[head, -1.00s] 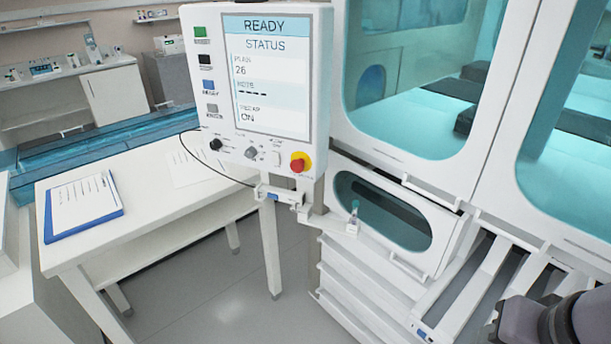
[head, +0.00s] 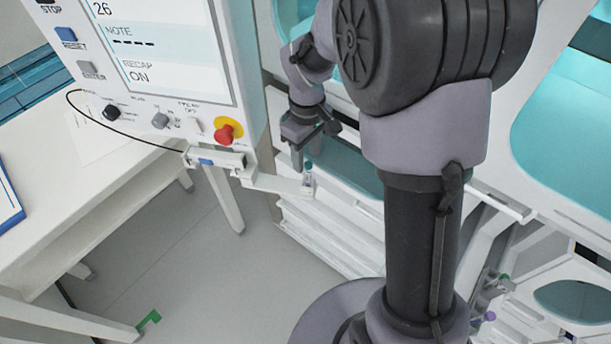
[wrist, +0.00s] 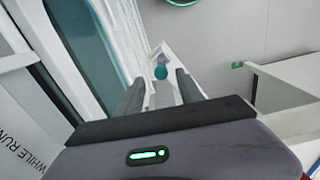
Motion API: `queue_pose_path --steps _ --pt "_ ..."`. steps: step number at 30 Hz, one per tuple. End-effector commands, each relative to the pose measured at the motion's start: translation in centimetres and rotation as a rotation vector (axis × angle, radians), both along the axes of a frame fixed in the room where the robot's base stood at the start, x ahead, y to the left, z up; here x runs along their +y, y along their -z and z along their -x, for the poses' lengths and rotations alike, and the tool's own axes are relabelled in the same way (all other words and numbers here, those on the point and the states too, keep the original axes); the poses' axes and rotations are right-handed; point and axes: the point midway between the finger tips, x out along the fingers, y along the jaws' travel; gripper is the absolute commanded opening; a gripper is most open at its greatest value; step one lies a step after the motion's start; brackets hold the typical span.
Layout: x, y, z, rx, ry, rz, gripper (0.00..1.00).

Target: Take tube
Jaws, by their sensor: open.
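A small tube (head: 308,175) with a teal cap stands upright in a white holder (head: 275,184) that juts out below the control panel. My gripper (head: 303,158) is open, just above and slightly left of the tube in the head view. In the wrist view the tube's teal cap (wrist: 161,73) shows between and beyond the two dark fingers of my gripper (wrist: 161,90). The fingers look apart from the tube, with nothing held. The tube's body is mostly hidden under its cap in the wrist view.
The control panel (head: 165,60) with a red emergency button (head: 224,134) stands left of my gripper. The machine with teal windows (head: 565,140) is to the right. A white table (head: 110,190) is at left. More tubes (head: 489,316) show at lower right.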

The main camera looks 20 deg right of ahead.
Motion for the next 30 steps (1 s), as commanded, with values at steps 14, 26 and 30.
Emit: queue_pose_path --steps 14,26,30 --pt "-0.2 6.4 1.0 -0.001 0.001 -0.001 0.44" --pt "-0.2 6.3 1.0 -0.002 0.001 -0.001 0.0" --pt "-0.2 6.3 1.0 -0.002 0.001 -0.001 0.0"
